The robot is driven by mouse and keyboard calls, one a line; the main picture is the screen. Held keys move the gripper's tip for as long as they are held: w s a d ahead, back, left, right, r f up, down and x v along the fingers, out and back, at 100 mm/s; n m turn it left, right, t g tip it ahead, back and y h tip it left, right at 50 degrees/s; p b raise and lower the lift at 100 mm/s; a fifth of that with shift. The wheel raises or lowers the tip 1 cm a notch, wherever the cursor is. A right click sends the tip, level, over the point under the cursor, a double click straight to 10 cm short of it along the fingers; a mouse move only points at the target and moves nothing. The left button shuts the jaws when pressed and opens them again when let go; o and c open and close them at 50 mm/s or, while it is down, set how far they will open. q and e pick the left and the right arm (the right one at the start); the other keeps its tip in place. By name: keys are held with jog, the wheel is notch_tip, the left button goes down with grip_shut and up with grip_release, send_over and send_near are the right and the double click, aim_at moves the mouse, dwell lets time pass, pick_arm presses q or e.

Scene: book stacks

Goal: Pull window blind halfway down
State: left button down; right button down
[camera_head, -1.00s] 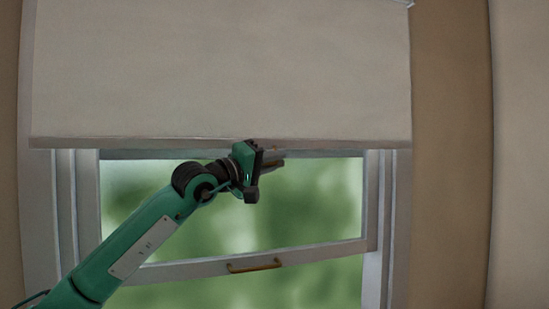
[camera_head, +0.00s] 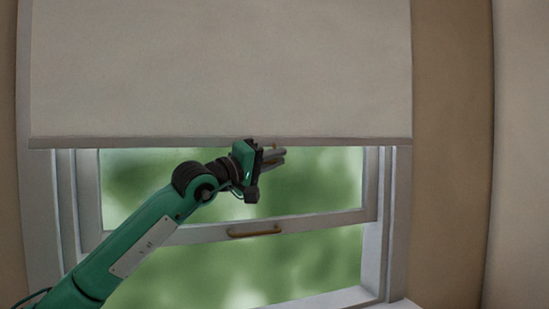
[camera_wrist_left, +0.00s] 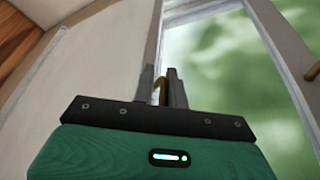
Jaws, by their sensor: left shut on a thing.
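The pale window blind (camera_head: 220,70) hangs over the upper part of the window, its bottom bar (camera_head: 340,141) nearly level. A small brass pull (camera_head: 274,146) shows at the bar. My left gripper (camera_head: 275,156) is at the middle of the bar, shut on the pull. In the left wrist view the brass pull (camera_wrist_left: 157,92) stands between the two fingers of the left gripper (camera_wrist_left: 164,82). The fingers partly hide the pull. My right gripper is in neither view.
Below the blind is the window's glass (camera_head: 320,185) and a white rail with a brass handle (camera_head: 254,231). The window sill (camera_head: 340,298) shows at the bottom. Beige wall (camera_head: 450,150) lies to the right.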

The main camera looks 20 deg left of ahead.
pick_arm(q)
jog(key=shift+a+f, duration=0.1)
jog(key=shift+f, duration=0.1)
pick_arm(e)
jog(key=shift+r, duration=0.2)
pick_arm(q)
jog(key=c, duration=1.5)
grip_release()
jog(key=shift+w, duration=0.15)
jog(key=shift+c, duration=0.2)
